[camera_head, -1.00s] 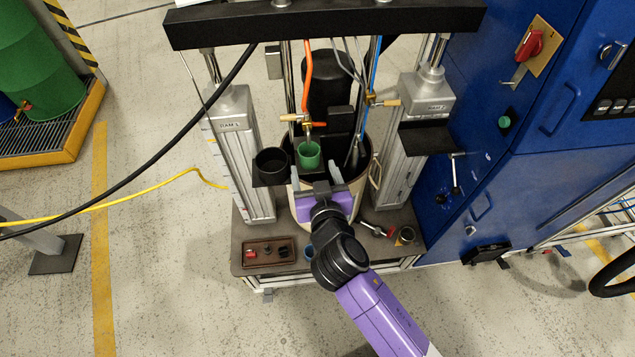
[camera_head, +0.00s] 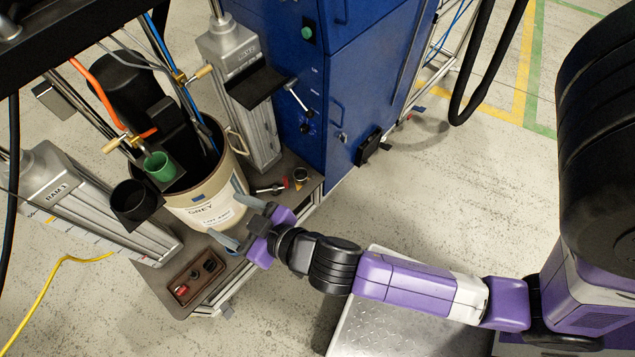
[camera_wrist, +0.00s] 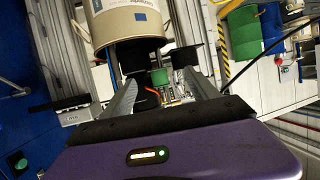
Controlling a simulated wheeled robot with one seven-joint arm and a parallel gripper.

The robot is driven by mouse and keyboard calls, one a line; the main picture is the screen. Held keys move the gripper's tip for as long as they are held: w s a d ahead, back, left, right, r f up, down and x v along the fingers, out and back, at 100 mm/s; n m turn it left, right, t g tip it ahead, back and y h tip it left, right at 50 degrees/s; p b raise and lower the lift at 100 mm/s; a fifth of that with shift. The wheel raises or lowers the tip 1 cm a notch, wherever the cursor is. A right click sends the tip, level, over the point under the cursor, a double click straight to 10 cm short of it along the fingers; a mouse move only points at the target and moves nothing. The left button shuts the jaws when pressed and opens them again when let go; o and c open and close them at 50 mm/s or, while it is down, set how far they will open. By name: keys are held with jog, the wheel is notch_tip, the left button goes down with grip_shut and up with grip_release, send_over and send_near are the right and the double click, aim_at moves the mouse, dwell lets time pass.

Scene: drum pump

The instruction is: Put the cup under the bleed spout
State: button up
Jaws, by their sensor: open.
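The green cup (camera_head: 160,166) sits upright on a dark support at the drum's rim, just below the brass bleed valve and spout (camera_head: 133,142) on the orange hose. I cannot tell whether the spout is exactly over its mouth. The cup also shows small between my fingers in the wrist view (camera_wrist: 160,77), farther off and not touched. My gripper (camera_head: 226,214) is open and empty, in front of the cream drum (camera_head: 205,200) and apart from the cup.
A black cup-like container (camera_head: 135,203) stands left of the green cup. A brown tray (camera_head: 195,281) with small parts lies on the platform's front edge. The grey ram columns (camera_head: 240,85) flank the drum. A blue cabinet (camera_head: 345,80) stands behind right. Open floor (camera_head: 450,190) lies to the right.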

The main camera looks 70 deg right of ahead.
jog(key=s+d+r, duration=0.1)
jog(key=s+r, duration=0.2)
jog(key=s, duration=0.4)
jog(key=s+d+r, duration=0.1)
jog(key=s+r, duration=0.3)
jog(key=s, duration=0.3)
jog(key=s+d+r+n+t+y, duration=0.1)
jog(key=s+r, duration=0.3)
jog(key=s, duration=0.4)
jog(key=shift+d, duration=0.25)
